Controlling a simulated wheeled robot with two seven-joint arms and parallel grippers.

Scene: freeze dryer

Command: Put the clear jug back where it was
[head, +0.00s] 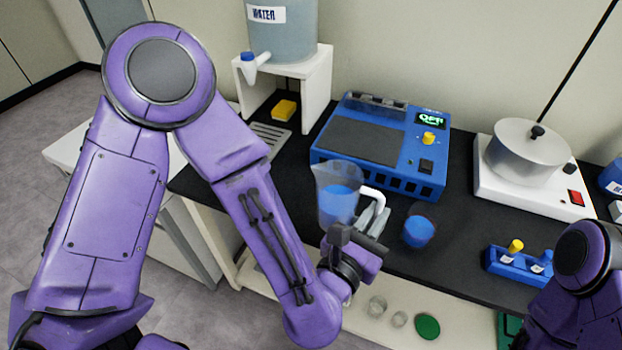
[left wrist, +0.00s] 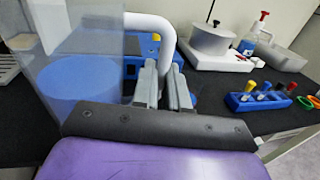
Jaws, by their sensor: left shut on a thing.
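The clear jug (head: 334,199) holds blue liquid and has a white handle. It is upright, at the front edge of the black bench in the head view. My left gripper (head: 372,222) is shut on the jug's white handle. In the left wrist view the jug (left wrist: 80,90) fills the left side and the gripper fingers (left wrist: 162,85) close on the handle. I cannot tell whether the jug's base touches the bench. My right arm shows at the lower right of the head view, but its gripper fingers are not visible.
A blue device (head: 378,145) sits behind the jug. A clear cup of blue liquid (head: 418,231) stands right of it. A water tank (head: 282,30) is on a white stand (head: 322,85), with a yellow sponge (head: 284,110) beneath. A pot (head: 526,150) and blue rack (head: 518,265) are right.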

